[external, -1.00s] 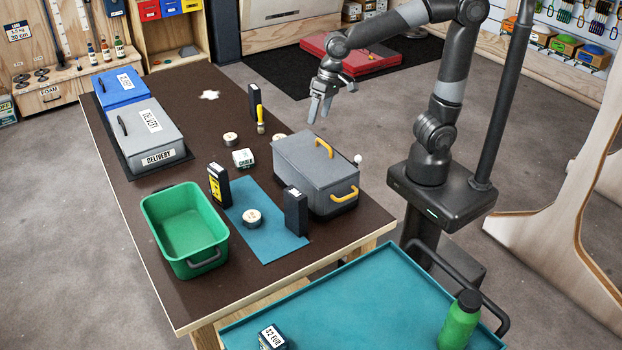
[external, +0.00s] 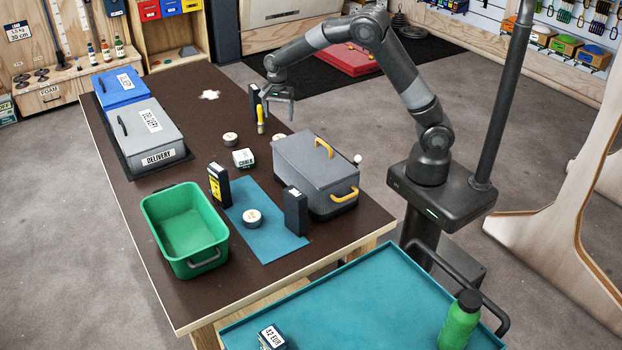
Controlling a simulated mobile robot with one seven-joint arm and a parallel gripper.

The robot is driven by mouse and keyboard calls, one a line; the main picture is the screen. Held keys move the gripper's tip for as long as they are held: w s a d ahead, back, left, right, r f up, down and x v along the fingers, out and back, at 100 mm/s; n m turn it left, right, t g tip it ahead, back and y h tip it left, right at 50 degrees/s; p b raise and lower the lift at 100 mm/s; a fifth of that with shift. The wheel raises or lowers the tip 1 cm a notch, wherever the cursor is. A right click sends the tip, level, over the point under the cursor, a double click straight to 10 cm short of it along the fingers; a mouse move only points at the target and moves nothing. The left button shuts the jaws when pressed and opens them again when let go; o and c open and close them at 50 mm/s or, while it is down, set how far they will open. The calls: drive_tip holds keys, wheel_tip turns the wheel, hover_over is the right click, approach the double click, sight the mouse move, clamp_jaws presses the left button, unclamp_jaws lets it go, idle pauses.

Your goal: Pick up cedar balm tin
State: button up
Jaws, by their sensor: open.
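Three small round, pale-topped tins are in view; their labels are too small to read, so I cannot tell which is the cedar balm tin. One tin (external: 252,218) is on the blue mat (external: 272,240). Another tin (external: 230,139) is on the dark tabletop near the chalk box. A third tin (external: 279,138) is partly hidden behind the grey case. My gripper (external: 278,112) is open and empty, pointing down above the far part of the table, near the third tin and a yellow-handled brush (external: 260,118).
The grey case (external: 310,170) with yellow handles stands at the table's right. Dark upright boxes (external: 295,211) (external: 219,186) flank the mat; another (external: 254,100) stands near my gripper. A chalk box (external: 243,158), green bin (external: 187,230) and delivery box (external: 146,137) are also on the table.

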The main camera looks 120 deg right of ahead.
sight(280, 137)
wheel_tip(280, 137, down, 11)
drive_tip(key=shift+w+a+r, duration=0.1)
drive_tip(key=shift+r, duration=0.1)
idle(0.3)
drive_tip(key=c, duration=1.1)
